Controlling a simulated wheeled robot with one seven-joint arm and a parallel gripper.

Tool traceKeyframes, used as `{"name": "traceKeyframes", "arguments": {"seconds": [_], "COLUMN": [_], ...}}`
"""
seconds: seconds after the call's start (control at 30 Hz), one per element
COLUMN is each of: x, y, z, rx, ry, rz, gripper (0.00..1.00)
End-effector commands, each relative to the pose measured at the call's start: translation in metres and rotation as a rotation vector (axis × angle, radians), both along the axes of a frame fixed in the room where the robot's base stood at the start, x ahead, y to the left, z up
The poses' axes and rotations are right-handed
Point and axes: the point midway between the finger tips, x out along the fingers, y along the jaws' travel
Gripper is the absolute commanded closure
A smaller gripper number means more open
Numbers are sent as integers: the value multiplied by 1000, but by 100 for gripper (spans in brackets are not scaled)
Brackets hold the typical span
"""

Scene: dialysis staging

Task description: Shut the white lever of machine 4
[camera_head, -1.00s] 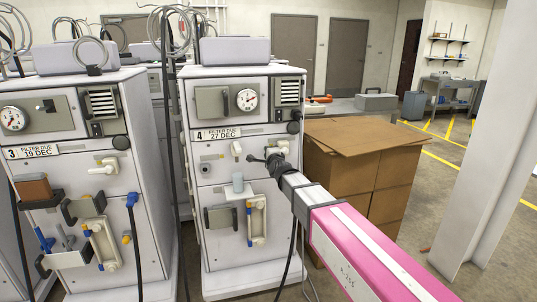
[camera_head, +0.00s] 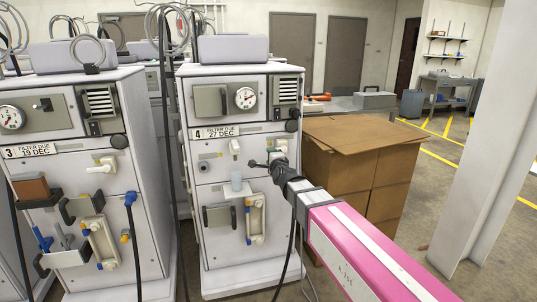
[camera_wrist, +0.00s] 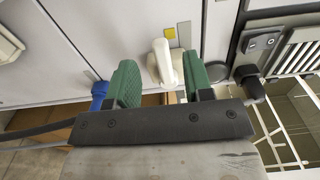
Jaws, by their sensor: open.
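Machine 4 (camera_head: 215,165) stands in the middle of the head view, labelled "4 FILTER DUE 27 DEC". A white lever (camera_head: 281,145) shows on its front at the right, partly hidden by my gripper (camera_head: 262,165). In the wrist view, my gripper (camera_wrist: 160,84) is open, with one green finger on each side of a white lever (camera_wrist: 167,62). The lever stands between the fingers, nearer the right one; I cannot tell whether it touches. Another white lever (camera_head: 235,149) is further left on machine 4.
Machine 3 (camera_head: 150,190) stands to the left with its own white lever (camera_head: 102,165). A black knob (camera_wrist: 250,84) is close to my right finger and a blue connector (camera_wrist: 99,92) is left of the left one. A cardboard box (camera_head: 365,150) stands right of machine 4.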

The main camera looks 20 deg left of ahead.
Motion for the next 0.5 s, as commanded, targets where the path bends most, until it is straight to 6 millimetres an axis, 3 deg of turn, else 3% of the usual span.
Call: {"name": "traceKeyframes", "arguments": {"seconds": [0.03,0.2,0.5], "x": [-13,-33,-37], "y": [-8,-20,-23], "z": [0,0,0], "rx": [0,1,1], "ry": [0,1,1], "rz": [0,0,0], "gripper": [53,53,53]}}
